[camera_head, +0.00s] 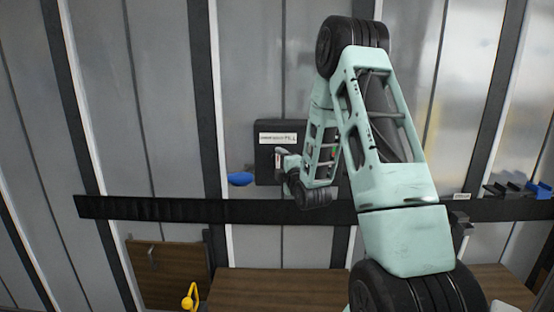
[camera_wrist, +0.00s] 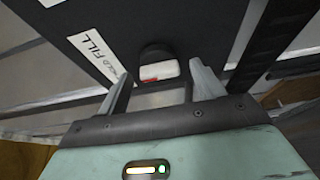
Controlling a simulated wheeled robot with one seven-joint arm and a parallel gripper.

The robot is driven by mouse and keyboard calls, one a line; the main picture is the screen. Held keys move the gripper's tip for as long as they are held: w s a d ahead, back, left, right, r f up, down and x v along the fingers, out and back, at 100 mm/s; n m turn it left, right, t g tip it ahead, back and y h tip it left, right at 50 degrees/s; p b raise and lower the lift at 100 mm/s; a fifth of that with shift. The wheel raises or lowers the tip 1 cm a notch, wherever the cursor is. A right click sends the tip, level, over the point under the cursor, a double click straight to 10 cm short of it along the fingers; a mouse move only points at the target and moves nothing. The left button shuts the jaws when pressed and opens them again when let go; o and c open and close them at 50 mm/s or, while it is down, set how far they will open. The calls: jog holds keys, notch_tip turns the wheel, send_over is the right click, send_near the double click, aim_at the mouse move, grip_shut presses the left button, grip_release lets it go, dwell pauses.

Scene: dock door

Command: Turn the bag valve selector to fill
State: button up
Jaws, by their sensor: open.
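The selector panel (camera_head: 263,171) is a dark plate on the grey wall, with a white label (camera_head: 278,139) along its top. In the wrist view the label (camera_wrist: 95,52) reads FILL at one end; the word at its other end is partly blurred. The selector (camera_wrist: 160,68) shows as a pale block with a red mark below a dark rounded part. My gripper (camera_wrist: 160,84) is open, its fingers on either side of the selector's lower part. I cannot tell whether they touch it. In the head view my gripper (camera_head: 280,160) is at the panel, and my arm hides the panel's right side.
A blue object (camera_head: 240,179) is just left of the panel. A black rail (camera_head: 150,207) crosses the wall below. A yellow object (camera_head: 190,297) is at the lower left, near brown boards (camera_head: 290,290). Dark and blue items (camera_head: 538,189) are at the far right.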

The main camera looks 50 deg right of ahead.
jog(key=shift+w, duration=0.1)
jog(key=c, duration=1)
